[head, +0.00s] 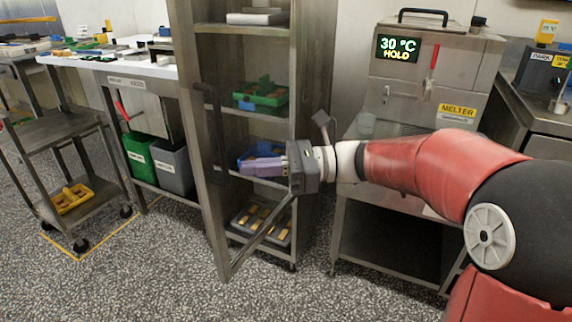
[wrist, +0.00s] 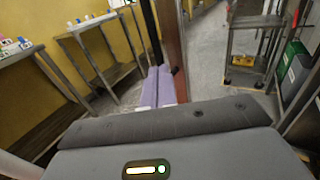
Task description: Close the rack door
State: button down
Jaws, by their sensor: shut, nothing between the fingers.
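The rack (head: 307,95) stands mid-picture in the head view, a tall steel frame with several shelves. Its door stands open: the door's near upright (head: 197,150) and slanting bottom rail (head: 262,240) reach out toward me, and a dark handle (head: 217,135) is on the upright. My gripper (head: 256,167) is shut and empty, its purple fingers pointing left across the door opening, right of the handle. In the wrist view the shut fingers (wrist: 158,85) show beside a brownish upright (wrist: 171,45). I cannot tell whether they touch the door.
A machine (head: 420,75) reading 30 °C HOLD stands right of the rack. A table (head: 150,68) with green and grey bins below, and a cart (head: 62,130) holding a yellow tray, are at left. Trays (head: 262,95) sit on the rack shelves. Speckled floor (head: 150,270) is clear at front left.

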jog(key=shift+s+a, duration=0.15)
jog(key=shift+a, duration=0.8)
jog(key=shift+a, duration=0.1)
